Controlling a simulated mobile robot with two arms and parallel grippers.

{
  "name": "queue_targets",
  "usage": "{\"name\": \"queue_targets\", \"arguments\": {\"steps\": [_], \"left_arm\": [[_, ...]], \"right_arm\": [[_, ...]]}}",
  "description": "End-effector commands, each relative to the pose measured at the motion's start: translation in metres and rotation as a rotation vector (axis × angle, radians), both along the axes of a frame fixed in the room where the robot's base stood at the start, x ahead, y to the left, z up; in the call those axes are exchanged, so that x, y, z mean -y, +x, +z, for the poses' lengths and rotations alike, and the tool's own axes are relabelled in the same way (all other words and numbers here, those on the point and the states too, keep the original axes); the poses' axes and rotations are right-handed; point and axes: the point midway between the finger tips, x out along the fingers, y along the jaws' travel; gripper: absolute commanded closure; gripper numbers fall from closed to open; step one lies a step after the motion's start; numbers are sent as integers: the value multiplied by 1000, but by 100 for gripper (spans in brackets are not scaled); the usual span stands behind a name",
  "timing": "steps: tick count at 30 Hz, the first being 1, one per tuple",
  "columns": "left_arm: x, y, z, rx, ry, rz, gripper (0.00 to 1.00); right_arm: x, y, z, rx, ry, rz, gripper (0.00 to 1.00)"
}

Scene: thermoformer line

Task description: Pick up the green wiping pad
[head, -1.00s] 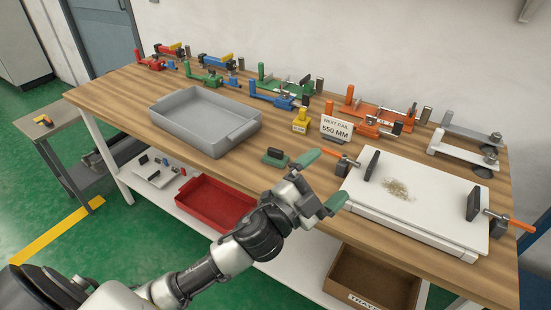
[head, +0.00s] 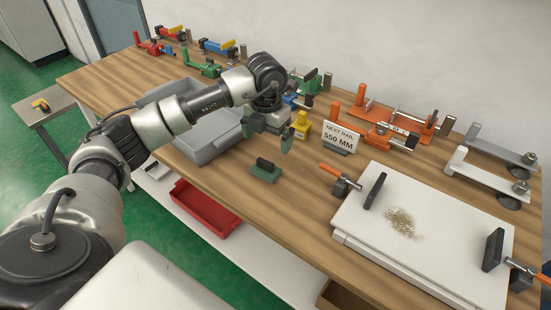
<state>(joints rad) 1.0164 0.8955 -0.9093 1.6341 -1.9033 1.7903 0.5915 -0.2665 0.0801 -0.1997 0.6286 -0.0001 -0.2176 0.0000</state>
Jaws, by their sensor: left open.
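The green wiping pad (head: 265,171), a small green block with a dark handle on top, lies on the wooden table between the grey tray and the white board. My left gripper (head: 268,137) is open and empty, with green fingertips pointing down. In the picture it is just above and behind the pad, apart from it. My left arm covers part of the grey tray. My right gripper is not in view.
The grey tray (head: 203,156) stands left of the pad. A yellow block (head: 302,125) and a "NEXT RAIL 550 MM" sign (head: 340,137) stand behind it. The white board (head: 436,236) with crumbs (head: 403,222) lies right. Clamps line the back.

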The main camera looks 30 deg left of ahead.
Motion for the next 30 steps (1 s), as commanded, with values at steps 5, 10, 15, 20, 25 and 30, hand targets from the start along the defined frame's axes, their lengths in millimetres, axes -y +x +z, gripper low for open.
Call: {"name": "queue_targets", "arguments": {"steps": [5,10,15,20,25,30], "left_arm": [[-1,-2,-30,-8,3,0,0],[0,-1,-48,-5,0,-1,0],[-2,0,-62,-5,0,-1,0],[-4,1,-87,-6,-1,-3,0],[-4,1,-102,-4,-2,-3,0],[-4,2,-104,-2,-1,-3,0]], "right_arm": [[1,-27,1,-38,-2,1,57],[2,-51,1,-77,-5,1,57],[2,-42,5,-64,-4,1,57],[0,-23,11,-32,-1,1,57],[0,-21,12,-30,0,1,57],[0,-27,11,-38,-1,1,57]]}}
